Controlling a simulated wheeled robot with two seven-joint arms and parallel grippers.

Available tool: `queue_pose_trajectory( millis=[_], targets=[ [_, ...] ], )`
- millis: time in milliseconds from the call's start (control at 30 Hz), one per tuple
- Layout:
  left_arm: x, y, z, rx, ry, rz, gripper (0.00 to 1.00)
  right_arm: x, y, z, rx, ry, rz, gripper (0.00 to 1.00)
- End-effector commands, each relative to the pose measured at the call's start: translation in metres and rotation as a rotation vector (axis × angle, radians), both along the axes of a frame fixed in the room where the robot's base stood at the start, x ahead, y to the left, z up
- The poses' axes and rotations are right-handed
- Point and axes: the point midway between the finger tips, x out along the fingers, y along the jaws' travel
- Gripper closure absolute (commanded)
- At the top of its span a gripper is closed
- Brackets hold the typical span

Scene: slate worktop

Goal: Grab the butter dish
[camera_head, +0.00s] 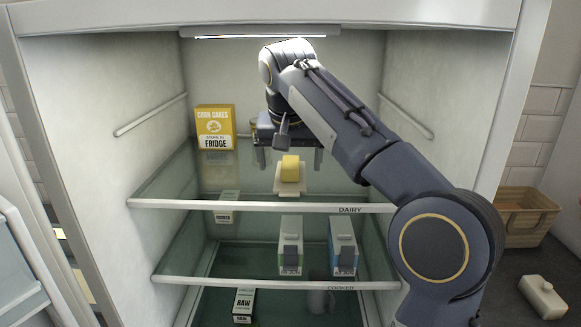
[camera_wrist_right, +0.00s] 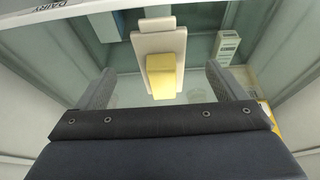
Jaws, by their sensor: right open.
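The butter dish (camera_head: 290,189) is a small pale dish with a block of yellow butter (camera_head: 290,168) on it. It stands on the fridge shelf marked DAIRY. In the right wrist view the dish (camera_wrist_right: 150,42) and butter (camera_wrist_right: 163,78) lie in line with the gap between my fingers. My right gripper (camera_head: 289,158) is open, reaching into the fridge above and behind the dish, with nothing between its fingers that I can see held. Its two fingers (camera_wrist_right: 160,70) are apart on either side in the wrist view. My left gripper is not in view.
A yellow corn cakes box (camera_head: 214,127) stands left on the same shelf. Cartons (camera_head: 291,240) (camera_head: 343,243) stand on the shelf below, and a RAW carton (camera_head: 243,303) lower still. At right are a wicker basket (camera_head: 525,222) and a pale lid-like piece (camera_head: 543,297) with a knob.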

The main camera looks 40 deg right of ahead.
Motion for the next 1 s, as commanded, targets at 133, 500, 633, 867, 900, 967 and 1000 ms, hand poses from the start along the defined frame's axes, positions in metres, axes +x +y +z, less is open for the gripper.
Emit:
queue_pose_trajectory(
  millis=[133, 500, 633, 867, 900, 967, 1000],
  targets=[
    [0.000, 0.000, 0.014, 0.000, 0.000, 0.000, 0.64, 0.023, -0.020, 0.002, 0.000, 0.004, -0.003, 0.09],
    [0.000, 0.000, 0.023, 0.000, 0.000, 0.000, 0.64, 0.046, -0.040, -0.006, 0.001, 0.003, 0.001, 0.09],
    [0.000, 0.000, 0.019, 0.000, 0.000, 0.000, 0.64, 0.052, -0.044, -0.028, 0.001, 0.004, 0.001, 0.09],
    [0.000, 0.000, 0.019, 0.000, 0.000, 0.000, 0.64, 0.059, -0.049, -0.046, 0.001, 0.000, 0.003, 0.09],
    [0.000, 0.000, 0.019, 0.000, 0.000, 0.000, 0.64, 0.059, -0.049, -0.047, 0.002, -0.001, 0.003, 0.09],
    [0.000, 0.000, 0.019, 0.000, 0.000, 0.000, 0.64, 0.059, -0.049, -0.047, 0.002, -0.001, 0.003, 0.09],
    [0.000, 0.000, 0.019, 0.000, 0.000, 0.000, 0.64, 0.059, -0.049, -0.047, 0.002, -0.001, 0.003, 0.09]
  ],
)
